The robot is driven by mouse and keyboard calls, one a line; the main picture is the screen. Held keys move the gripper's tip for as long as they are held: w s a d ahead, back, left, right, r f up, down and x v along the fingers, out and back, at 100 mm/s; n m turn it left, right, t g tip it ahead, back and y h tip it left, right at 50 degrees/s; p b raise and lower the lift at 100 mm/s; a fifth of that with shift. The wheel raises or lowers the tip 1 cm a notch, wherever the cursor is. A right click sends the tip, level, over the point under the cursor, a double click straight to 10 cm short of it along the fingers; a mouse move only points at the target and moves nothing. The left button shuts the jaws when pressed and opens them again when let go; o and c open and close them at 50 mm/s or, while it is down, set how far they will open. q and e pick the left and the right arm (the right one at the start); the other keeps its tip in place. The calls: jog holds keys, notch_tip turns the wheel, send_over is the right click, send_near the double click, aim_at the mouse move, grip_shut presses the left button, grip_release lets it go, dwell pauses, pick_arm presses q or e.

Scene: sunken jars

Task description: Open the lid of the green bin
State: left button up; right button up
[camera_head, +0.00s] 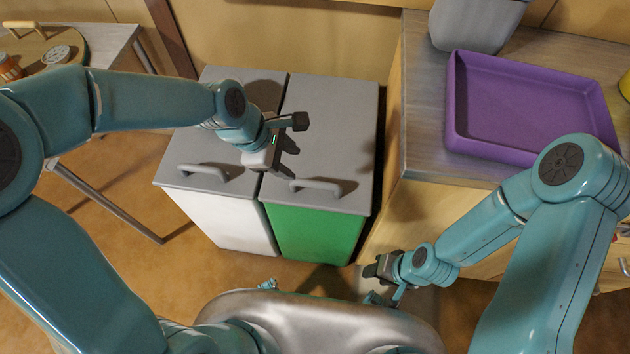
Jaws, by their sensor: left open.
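The green bin (312,232) stands in the middle of the view, with a flat grey lid (340,120) lying shut on it. A grey bar handle (316,186) sits near the lid's front edge. My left gripper (293,146) is open over the lid's left side, behind the handle and apart from it in the picture. No object shows between its fingers. My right gripper (372,282) is low, in front and to the right of the green bin. Its fingers are small and partly hidden, so its opening is unclear.
A white bin (225,222) with its own grey lid and handle (203,172) stands close on the left. A wooden counter (422,120) on the right carries a purple tray (520,105) and a grey container (475,22). A table (105,45) stands at the far left.

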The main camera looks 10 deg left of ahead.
aim_at(318, 183)
pick_arm(q)
jog(key=b+x, duration=0.2)
jog(key=x, duration=0.9)
jog(key=shift+s+d+f, duration=0.1)
jog(key=shift+d+f, duration=0.05)
jog(key=shift+f, duration=0.15)
jog(key=shift+d+f, duration=0.35)
jog(key=shift+f, duration=0.25)
grip_shut()
jog(key=shift+a+r, duration=0.1)
